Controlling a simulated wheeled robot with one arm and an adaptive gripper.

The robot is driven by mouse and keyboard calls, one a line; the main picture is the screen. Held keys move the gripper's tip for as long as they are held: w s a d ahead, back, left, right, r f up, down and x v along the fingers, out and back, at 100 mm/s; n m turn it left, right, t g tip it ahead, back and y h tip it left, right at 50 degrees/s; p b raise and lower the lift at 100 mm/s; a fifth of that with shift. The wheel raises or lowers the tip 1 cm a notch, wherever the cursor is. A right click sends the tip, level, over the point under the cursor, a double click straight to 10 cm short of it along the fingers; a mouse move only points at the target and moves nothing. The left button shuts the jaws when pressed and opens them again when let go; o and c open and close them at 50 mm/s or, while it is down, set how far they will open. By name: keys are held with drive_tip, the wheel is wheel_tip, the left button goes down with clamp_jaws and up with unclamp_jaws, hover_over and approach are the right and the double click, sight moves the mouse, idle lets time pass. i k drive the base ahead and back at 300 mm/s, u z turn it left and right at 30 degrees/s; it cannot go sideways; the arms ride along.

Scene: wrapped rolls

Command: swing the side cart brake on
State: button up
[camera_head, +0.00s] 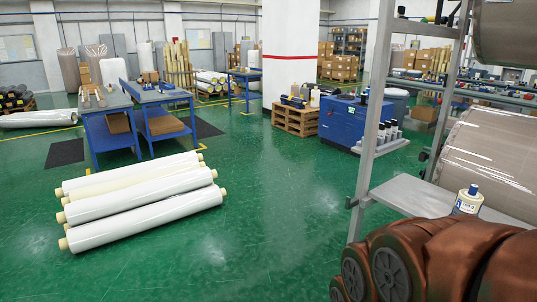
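No brake lever or pedal can be made out in the head view. A grey metal frame (376,95) with a flat shelf (412,193) stands close on the right; I cannot tell whether it is the side cart. Its lower end runs behind brown rounded parts at the bottom right, and no wheels of it show. Large wrapped rolls (491,160) sit at the frame's right side. My gripper is not visible in this view.
A white bottle (467,200) stands by the shelf. Several white rolls (140,205) lie on the green floor at left. Blue tables (105,125), a pallet (294,119) and a blue cabinet (343,122) stand farther back. The middle floor (270,215) is clear.

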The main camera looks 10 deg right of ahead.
sight(440, 101)
drive_tip(key=z, duration=0.65)
drive_tip(key=i, duration=2.05)
drive_tip(key=z, duration=0.95)
drive_tip(key=i, duration=0.55)
drive_tip(key=u, duration=2.45)
drive_tip(key=i, duration=2.7)
drive_tip(key=z, duration=2.7)
